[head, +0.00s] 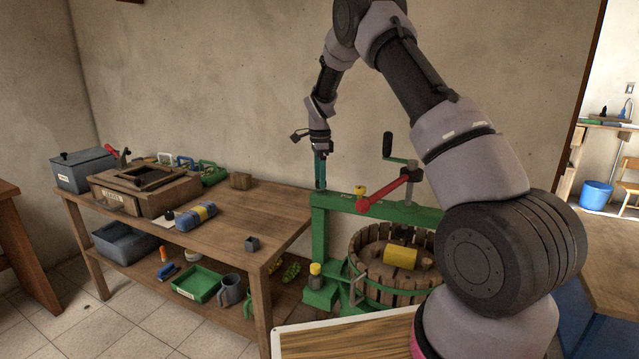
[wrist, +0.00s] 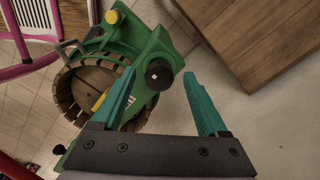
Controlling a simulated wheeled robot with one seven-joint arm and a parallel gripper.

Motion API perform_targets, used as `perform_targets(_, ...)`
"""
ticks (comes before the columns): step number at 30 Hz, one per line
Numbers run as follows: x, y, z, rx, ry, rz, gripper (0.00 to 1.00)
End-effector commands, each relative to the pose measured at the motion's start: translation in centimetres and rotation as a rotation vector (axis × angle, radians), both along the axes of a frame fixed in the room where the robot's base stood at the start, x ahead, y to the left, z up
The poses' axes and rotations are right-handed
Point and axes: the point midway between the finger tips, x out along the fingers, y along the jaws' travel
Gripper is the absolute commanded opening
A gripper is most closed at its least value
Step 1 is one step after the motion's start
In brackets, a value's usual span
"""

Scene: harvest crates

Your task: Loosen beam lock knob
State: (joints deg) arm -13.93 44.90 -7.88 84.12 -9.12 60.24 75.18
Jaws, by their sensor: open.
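In the wrist view a round black knob (wrist: 158,74) with a small pale mark at its centre sits on the end of the green press beam (wrist: 140,98). My gripper (wrist: 158,78) is open, with its teal fingers on either side of the knob and gaps to both; whether they reach down to its height I cannot tell. In the head view my gripper (head: 320,184) points down over the left end of the green beam (head: 335,203). The black knob cannot be made out there.
A red lever (head: 385,190), a yellow knob (head: 360,190) and a black-handled crank (head: 387,146) stand on or above the beam, right of my gripper. The slatted basket (head: 375,285) is below. A wooden workbench (head: 235,225) with crates and tools stands left.

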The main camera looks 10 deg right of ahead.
Motion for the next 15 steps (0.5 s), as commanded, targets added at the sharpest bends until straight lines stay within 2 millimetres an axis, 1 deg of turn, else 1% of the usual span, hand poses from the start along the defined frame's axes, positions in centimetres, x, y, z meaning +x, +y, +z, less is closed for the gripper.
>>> perform_targets(1, 0.0, 0.0, -0.7, 0.000, 0.002, 0.000, 0.76)
perform_targets(6, 0.0, 0.0, -1.9, 0.001, 0.000, -0.001, 0.76)
perform_targets(15, 0.0, 0.0, -2.1, 0.001, -0.001, 0.000, 0.76)
